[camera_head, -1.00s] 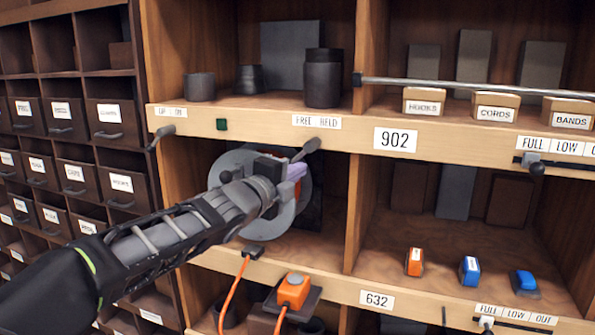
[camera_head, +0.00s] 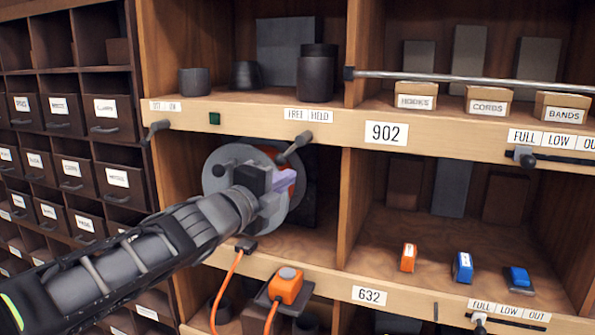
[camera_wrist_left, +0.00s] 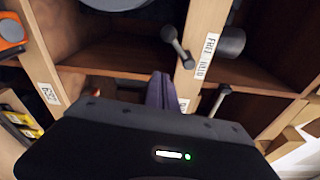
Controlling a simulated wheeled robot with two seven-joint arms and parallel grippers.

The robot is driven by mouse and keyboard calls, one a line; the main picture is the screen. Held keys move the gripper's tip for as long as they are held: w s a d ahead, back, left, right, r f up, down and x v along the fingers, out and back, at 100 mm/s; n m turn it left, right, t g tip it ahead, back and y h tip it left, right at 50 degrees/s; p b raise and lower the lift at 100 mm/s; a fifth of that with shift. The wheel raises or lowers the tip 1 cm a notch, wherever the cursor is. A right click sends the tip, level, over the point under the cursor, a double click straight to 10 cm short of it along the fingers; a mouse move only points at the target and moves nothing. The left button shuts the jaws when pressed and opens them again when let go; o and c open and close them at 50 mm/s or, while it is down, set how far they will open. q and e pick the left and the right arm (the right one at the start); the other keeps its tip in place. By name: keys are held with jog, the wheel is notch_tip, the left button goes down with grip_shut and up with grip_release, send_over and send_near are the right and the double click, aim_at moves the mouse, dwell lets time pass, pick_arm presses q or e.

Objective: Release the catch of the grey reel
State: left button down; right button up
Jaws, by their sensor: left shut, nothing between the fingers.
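The grey reel (camera_head: 225,160) is a round disc with some orange behind it, in the cubby at the middle left. A grey lever (camera_head: 293,148) hangs from the shelf edge below a FREE / HELD label (camera_head: 308,115) and slants down to the left. In the left wrist view the lever (camera_wrist_left: 178,45) stands beside the same label. My left gripper (camera_head: 287,180), with purplish fingers, is shut and empty in front of the reel, just below the lever. In the wrist view the fingers (camera_wrist_left: 160,90) show apart from the lever. My arm hides part of the reel. My right gripper is not in view.
Another lever (camera_head: 156,130) juts out at the shelf edge's left end. An orange box (camera_head: 286,286) with a cable is below the cubby. A metal rail (camera_head: 460,81) crosses the upper right bay. The lower right bay holds small orange and blue blocks.

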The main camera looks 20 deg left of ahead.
pick_arm(q)
jog(key=shift+d+v, duration=0.25)
jog(key=shift+v, duration=0.8)
